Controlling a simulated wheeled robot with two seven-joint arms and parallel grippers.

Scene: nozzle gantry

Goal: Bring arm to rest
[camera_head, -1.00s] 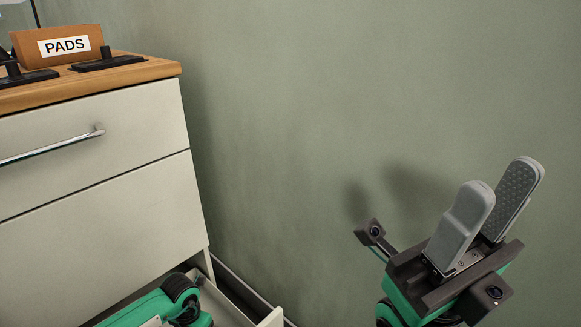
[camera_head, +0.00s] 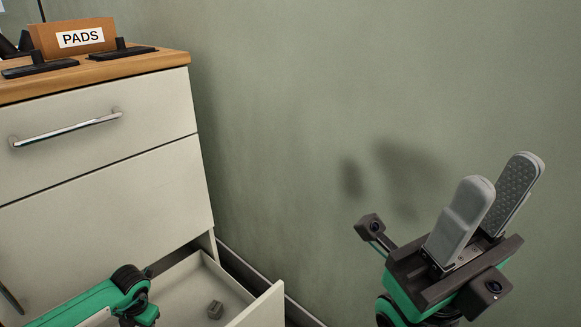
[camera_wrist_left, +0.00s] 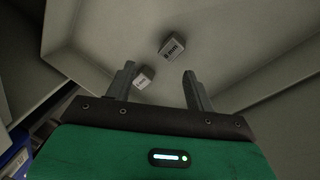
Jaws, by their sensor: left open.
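My left gripper (camera_wrist_left: 160,88) shows in the left wrist view with its two dark fingers apart and nothing between them. It is over an open drawer, seen from above. My left arm (camera_head: 98,302), green and black, enters the head view at lower left beside that drawer; its fingers are not visible there. My right gripper (camera_head: 496,190) is raised at lower right in front of the wall. Its two grey pads point up, apart and empty.
The open drawer (camera_head: 262,306) of a white cabinet (camera_head: 100,190) holds a small grey block (camera_head: 215,309); the wrist view shows two labelled blocks (camera_wrist_left: 172,47) (camera_wrist_left: 145,77). Green wall (camera_head: 310,110) lies behind.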

